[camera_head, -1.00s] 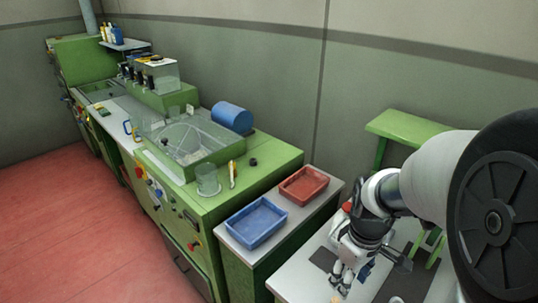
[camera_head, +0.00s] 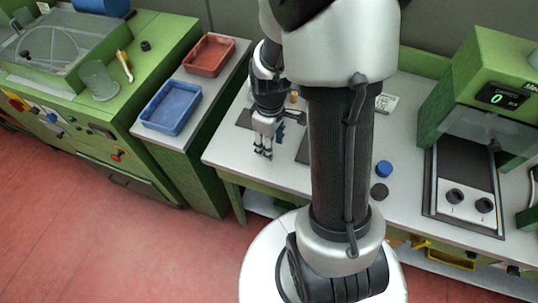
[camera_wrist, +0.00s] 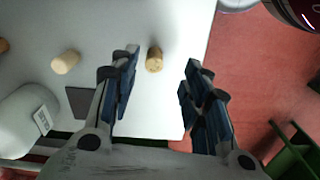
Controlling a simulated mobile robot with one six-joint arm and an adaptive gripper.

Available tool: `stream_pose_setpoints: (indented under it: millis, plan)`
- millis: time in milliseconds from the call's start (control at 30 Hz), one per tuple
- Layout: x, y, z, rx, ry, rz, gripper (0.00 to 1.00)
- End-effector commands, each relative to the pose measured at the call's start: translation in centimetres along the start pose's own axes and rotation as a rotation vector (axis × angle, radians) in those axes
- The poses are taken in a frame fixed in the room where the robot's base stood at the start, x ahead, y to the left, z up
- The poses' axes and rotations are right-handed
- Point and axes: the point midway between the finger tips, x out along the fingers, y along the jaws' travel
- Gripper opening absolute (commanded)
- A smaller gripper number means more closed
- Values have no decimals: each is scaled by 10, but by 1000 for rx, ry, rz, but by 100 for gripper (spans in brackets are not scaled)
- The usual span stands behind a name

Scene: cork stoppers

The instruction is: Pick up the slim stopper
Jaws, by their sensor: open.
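In the wrist view, a narrow light-brown cork stopper (camera_wrist: 154,59) lies on the pale table, between and beyond the fingertips of my gripper (camera_wrist: 161,60). The gripper is open, with nothing between its pads. A paler, rounder stopper (camera_wrist: 65,62) is to the left, outside the left finger. Part of a browner stopper (camera_wrist: 3,45) shows at the left edge. In the head view my gripper (camera_head: 263,150) points down over the worktable near its front left edge. The stopper near its fingers cannot be made out there.
The worktable (camera_head: 230,155) ends close to the gripper, with red floor beyond. A blue tray (camera_head: 170,107) and red tray (camera_head: 209,55) stand on the left side table. A blue cap (camera_head: 384,168), dark disc (camera_head: 379,191) and green machine (camera_head: 478,110) are on the right.

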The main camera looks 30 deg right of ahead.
Motion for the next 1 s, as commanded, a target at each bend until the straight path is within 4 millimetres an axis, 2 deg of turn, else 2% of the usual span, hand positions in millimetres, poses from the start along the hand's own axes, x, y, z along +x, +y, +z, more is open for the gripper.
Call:
stream_pose_setpoints:
  millis: [167, 500, 733, 1000]
  plan:
    - [9, 1, -1, 0, 0, 0, 43]
    - [54, 6, -5, 0, -1, -1, 43]
    - [54, 7, -6, 0, 1, 1, 43]
    - [54, 7, -6, 0, 0, 1, 25]
